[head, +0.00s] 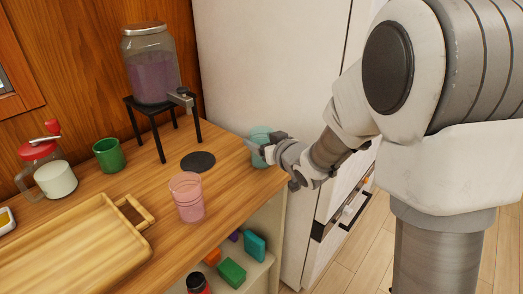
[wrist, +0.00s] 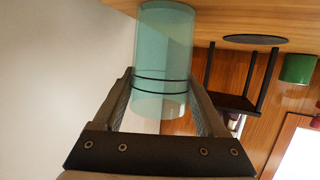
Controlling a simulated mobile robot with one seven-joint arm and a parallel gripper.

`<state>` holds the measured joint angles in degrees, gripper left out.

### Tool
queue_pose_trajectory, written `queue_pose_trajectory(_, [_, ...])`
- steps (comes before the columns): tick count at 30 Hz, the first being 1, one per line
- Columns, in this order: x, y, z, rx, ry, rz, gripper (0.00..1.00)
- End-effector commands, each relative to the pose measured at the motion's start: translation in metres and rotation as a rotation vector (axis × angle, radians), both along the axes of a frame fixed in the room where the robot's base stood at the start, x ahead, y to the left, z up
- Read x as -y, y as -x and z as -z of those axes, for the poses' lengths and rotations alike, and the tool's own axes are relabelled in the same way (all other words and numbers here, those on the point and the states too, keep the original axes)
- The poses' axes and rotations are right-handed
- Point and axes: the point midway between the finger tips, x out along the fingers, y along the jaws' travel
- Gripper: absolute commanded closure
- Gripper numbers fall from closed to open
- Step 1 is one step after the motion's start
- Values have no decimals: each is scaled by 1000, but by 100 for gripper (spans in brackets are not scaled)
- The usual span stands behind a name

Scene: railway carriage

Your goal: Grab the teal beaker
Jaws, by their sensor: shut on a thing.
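The teal beaker (head: 260,134) is see-through and stands at the right end of the wooden counter, near the tall white panel. My gripper (head: 268,150) reaches it from the right and is shut on it. In the wrist view, the teal beaker (wrist: 164,45) sits between the two fingers of my gripper (wrist: 160,88), one on each side of its wall. That view is upside down, with the counter at the top. I cannot tell whether the beaker's base touches the counter.
A pink cup (head: 187,198), a dark round mat (head: 198,161) and a drink dispenser (head: 152,70) on a black stand are left of the beaker. A green mug (head: 108,155) and wooden tray (head: 75,245) lie farther left. Below is a shelf with small boxes.

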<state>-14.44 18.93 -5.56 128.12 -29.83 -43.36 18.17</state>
Motion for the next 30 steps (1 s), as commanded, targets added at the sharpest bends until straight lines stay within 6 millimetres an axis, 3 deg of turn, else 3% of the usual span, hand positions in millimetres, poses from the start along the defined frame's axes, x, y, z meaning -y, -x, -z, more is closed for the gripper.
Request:
queue_pose_trajectory(1, [0, 0, 0, 0, 0, 0, 65])
queue_pose_trajectory(4, [0, 0, 0, 0, 0, 0, 80])
queue_pose_trajectory(14, [0, 0, -6, 1, 0, 0, 80])
queue_pose_trajectory(22, [0, 0, -46, 4, -2, 1, 80])
queue_pose_trajectory(30, [54, 32, -83, 3, 0, 6, 81])
